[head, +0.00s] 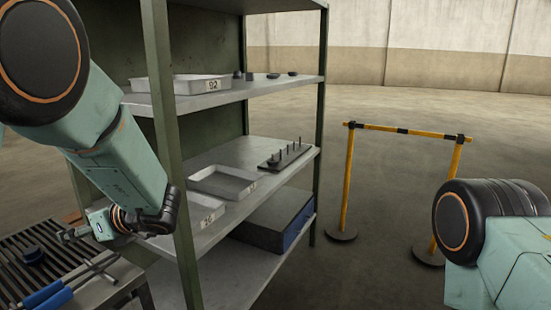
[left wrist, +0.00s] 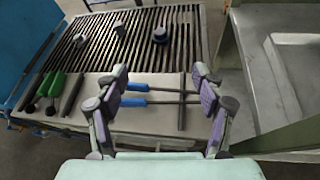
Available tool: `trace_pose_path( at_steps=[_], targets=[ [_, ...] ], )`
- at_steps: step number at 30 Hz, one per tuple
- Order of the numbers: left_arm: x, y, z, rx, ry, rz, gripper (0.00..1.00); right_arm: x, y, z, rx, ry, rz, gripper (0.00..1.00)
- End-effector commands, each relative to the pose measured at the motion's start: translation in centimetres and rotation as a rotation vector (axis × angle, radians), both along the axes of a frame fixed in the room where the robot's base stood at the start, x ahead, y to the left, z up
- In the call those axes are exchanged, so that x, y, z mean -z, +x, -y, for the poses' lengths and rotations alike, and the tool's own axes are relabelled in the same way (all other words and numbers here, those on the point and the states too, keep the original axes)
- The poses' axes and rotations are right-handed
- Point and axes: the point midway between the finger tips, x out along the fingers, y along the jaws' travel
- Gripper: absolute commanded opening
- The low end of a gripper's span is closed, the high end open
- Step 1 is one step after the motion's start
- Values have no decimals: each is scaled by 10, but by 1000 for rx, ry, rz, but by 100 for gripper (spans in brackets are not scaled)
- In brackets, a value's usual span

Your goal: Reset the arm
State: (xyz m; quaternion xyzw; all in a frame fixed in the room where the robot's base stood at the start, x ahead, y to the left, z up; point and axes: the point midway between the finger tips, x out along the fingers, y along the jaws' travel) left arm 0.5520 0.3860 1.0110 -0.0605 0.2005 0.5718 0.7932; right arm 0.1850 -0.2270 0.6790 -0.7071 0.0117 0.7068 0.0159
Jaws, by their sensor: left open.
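My left arm comes in from the left in the head view and is bent, with its left gripper (head: 70,235) over the slatted bench (head: 22,242). In the left wrist view the left gripper (left wrist: 158,76) is open, its two purple-padded fingers spread wide with nothing between them. Beyond and below the fingers lie two blue-handled tools (left wrist: 135,102) on the bench's plain front strip. Part of my right arm shows at the right edge of the head view; its gripper is out of view.
A green metal shelf rack (head: 177,170) stands close to the right of my left arm. It holds shallow trays (head: 222,182), a pegged block (head: 286,157) and a blue-ended box (head: 285,222). Green-handled tools (left wrist: 50,88) lie on the bench. A yellow barrier (head: 346,180) stands on open floor.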

Motion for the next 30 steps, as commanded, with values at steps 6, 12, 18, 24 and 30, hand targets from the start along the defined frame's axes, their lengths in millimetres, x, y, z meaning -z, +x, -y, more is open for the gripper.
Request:
trace_pose_path(
  at_steps=[6,12,18,24,30],
  targets=[
    [-1,11,1,153,84,-205,69,0,0,0,0,0,0,0],
    [4,21,8,405,253,-528,69,0,0,0,0,0,0,0],
    [36,25,22,755,521,-994,69,5,0,0,0,0,0,0],
    [99,11,43,1122,818,-1454,69,14,0,0,0,0,0,0],
    [183,-29,71,1538,1156,-1856,69,28,0,0,0,0,0,0]
  ],
)
